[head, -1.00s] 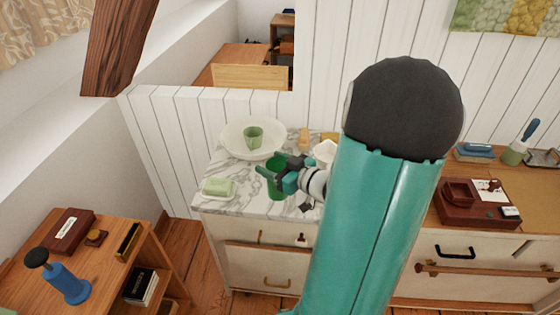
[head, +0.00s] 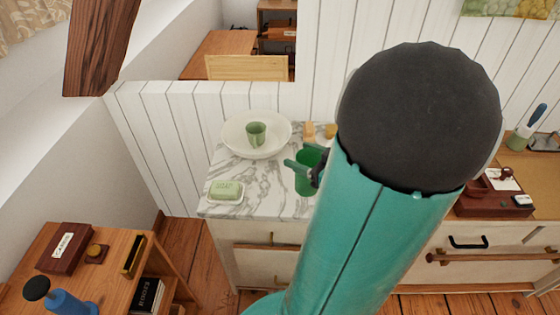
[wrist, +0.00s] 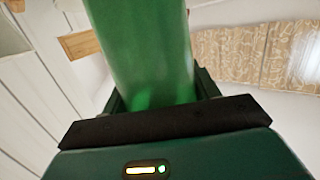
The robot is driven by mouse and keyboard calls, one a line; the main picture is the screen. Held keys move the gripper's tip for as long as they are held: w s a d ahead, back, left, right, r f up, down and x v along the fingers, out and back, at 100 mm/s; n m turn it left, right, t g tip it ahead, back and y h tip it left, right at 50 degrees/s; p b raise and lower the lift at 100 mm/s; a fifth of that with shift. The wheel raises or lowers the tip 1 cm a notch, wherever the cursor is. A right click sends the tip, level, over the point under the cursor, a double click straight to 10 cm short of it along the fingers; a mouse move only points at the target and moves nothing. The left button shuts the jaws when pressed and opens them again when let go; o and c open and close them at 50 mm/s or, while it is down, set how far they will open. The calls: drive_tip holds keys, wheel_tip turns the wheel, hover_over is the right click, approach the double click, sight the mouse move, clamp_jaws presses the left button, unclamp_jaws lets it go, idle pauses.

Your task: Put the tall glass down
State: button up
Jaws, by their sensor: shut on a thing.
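The tall glass (head: 305,180) is green and shows in the head view over the right part of the marble top (head: 262,203). My gripper (head: 303,164) is shut on it from the right. My arm hides part of the gripper and the area to its right. In the wrist view the green glass (wrist: 145,50) fills the middle between the fingers. I cannot tell whether the base of the glass touches the marble.
A white basin (head: 240,150) with a green cup (head: 256,134) stands behind. A green soap bar (head: 226,190) lies on a dish at the front left. Small yellowish items (head: 309,131) are at the back. Bare marble lies between soap and glass.

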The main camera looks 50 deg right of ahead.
drive_tip(key=w+d+f, duration=0.1)
drive_tip(key=w+f, duration=1.1)
drive_tip(key=shift+w+f, duration=0.15)
drive_tip(key=shift+d, duration=0.1)
drive_tip(key=shift+f, duration=0.2)
drive_tip(key=o, duration=1.4)
